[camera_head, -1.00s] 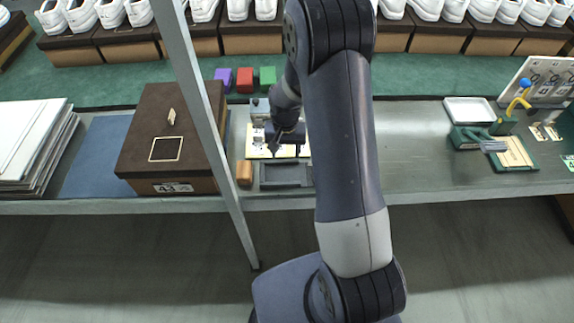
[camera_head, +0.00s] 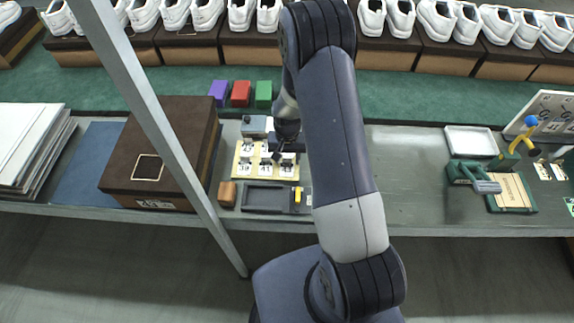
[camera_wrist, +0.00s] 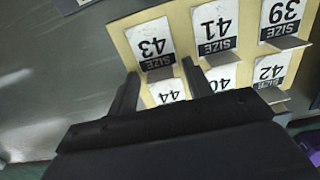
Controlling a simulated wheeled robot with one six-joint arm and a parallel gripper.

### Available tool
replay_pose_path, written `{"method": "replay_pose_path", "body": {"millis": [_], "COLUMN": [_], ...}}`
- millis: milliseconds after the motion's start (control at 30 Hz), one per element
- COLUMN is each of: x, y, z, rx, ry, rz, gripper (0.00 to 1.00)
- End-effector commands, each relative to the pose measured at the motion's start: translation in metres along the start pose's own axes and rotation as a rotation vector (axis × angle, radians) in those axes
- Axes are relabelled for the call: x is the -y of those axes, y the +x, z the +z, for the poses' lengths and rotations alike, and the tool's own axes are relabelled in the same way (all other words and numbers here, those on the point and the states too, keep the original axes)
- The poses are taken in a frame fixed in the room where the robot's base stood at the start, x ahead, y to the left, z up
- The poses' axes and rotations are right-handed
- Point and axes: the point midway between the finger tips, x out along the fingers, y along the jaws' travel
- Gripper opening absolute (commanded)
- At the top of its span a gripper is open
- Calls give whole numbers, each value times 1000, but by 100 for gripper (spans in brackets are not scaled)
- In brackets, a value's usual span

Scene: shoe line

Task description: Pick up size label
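A cream board (camera_head: 241,157) holds several white size labels with black numbers on small metal ledges. In the wrist view the board (camera_wrist: 125,38) shows labels 43 (camera_wrist: 151,42), 41 (camera_wrist: 214,24), 39 (camera_wrist: 282,17) and 42 (camera_wrist: 270,70). Label 44 (camera_wrist: 165,91) lies between the fingertips of my gripper (camera_wrist: 160,82), and label 40 is partly covered by a finger. My gripper is open, its fingers apart around label 44; I cannot tell whether they touch it. In the head view my gripper (camera_head: 280,153) is over the board's right part, hiding some labels.
A brown shoebox (camera_head: 165,140) with a front number label stands left of the board, behind a metal post (camera_head: 150,120). A dark tray (camera_head: 265,198) and brown block (camera_head: 227,193) lie in front. Purple, red and green blocks (camera_head: 240,94) stand behind. The bench right of my arm has clear space.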

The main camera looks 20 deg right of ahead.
Motion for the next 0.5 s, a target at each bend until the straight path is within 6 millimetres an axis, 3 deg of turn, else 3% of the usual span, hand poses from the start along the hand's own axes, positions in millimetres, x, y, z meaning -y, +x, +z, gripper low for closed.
{"method": "replay_pose_path", "body": {"millis": [500], "x": [0], "y": [0], "z": [0], "rx": [0], "ry": [0], "rz": [0], "gripper": [5]}}
